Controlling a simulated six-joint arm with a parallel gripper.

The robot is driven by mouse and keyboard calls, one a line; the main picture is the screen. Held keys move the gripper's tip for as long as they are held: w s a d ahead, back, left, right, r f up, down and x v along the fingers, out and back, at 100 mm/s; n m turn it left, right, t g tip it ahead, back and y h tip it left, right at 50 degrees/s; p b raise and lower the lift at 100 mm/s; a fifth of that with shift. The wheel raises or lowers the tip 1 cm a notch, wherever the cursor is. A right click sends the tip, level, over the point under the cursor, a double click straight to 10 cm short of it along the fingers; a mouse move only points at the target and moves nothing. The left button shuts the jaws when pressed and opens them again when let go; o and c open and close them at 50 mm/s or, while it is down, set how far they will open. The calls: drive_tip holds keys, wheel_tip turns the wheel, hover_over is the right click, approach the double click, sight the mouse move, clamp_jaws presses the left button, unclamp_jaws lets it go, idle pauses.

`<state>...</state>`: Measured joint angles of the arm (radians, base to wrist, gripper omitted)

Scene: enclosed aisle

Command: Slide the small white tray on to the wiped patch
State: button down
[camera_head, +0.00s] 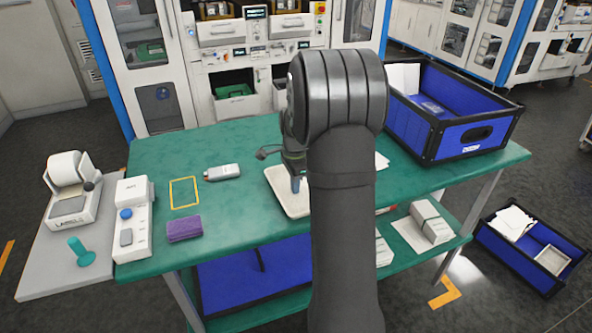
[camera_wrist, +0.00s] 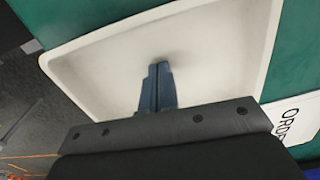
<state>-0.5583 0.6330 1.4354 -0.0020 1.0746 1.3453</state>
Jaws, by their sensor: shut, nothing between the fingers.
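The small white tray (camera_head: 275,178) lies on the green bench top, partly hidden behind my arm. In the wrist view the empty tray (camera_wrist: 105,75) fills most of the picture. My gripper (camera_head: 295,187) is over the tray, with its fingers pointing down inside the rim. In the wrist view the two fingertips (camera_wrist: 159,68) are together with nothing between them, at the tray floor; I cannot tell if they touch it. A yellow outlined rectangle (camera_head: 184,192) marks a patch on the bench to the left of the tray. Its inside looks bare.
A white bottle (camera_head: 222,172) lies between the outline and the tray. A purple sponge (camera_head: 185,229) sits just in front of the outline. A label printer (camera_head: 70,190) and a white device (camera_head: 132,220) stand at the left. A blue crate (camera_head: 470,137) stands at the right.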

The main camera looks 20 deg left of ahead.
sight(225, 211)
drive_tip(key=shift+s+a+r, duration=0.15)
drive_tip(key=shift+s+a, duration=1.2)
drive_tip(key=s+a, duration=1.2)
drive_tip(key=w+d, duration=0.3)
drive_tip(key=shift+r, duration=0.4)
wheel_tip(225, 211, up, 9)
drive_tip(key=shift+s+a+r, duration=0.1)
drive_tip(key=shift+s, duration=0.05)
